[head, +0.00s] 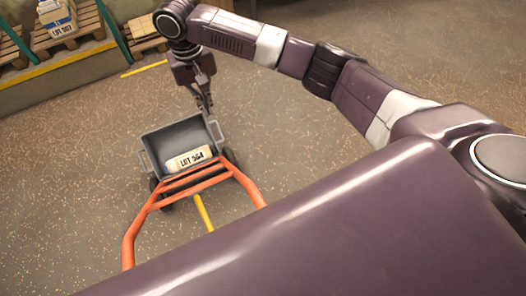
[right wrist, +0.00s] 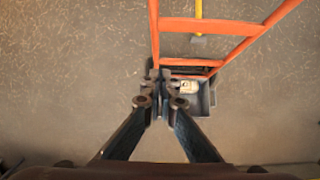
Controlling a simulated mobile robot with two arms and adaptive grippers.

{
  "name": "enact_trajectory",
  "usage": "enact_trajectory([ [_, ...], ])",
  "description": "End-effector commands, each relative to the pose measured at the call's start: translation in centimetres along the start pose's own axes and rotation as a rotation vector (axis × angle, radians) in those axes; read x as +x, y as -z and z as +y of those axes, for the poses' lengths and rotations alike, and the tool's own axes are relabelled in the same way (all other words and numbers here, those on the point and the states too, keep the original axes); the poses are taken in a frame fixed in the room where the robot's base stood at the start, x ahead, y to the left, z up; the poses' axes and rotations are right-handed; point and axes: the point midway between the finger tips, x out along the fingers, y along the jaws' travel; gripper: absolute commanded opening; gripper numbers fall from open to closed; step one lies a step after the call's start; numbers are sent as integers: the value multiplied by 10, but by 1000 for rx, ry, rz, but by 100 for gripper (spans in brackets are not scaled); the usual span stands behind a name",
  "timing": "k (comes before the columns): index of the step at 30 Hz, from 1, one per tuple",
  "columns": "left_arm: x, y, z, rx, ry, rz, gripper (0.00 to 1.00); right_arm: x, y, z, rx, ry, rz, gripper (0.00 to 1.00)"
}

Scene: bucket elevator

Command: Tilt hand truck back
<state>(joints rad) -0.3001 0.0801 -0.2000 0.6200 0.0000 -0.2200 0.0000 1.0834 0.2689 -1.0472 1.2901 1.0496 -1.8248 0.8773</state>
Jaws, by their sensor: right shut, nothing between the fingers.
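The orange hand truck (head: 190,185) stands on the floor in the head view, its handle side rails running toward me. I cannot tell how far it leans. A grey bin (head: 150,142) sits at its far end, holding a pale lot-labelled pack (head: 189,159). My right gripper (head: 206,106) is shut and empty, pointing down near the bin's far right rim. Contact is unclear. My left gripper is out of view.
Wooden pallets (head: 66,38) with a labelled load (head: 57,18) stand at the upper left, behind a raised yellow edge (head: 60,66) and green posts. The floor (head: 75,150) left of the truck is clear. My purple body covers the lower right.

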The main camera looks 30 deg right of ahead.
Motion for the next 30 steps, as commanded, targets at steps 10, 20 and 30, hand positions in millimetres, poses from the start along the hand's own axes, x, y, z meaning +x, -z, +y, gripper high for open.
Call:
enact_trajectory([
  [10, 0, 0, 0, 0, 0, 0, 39, 62, 33, 10, 22, 22, 109, 0],
  [20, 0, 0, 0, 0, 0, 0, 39, 120, 57, 31, 17, 3, 217, 0],
  [30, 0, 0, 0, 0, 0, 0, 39, 180, 69, 61, -22, -54, 317, 0],
])
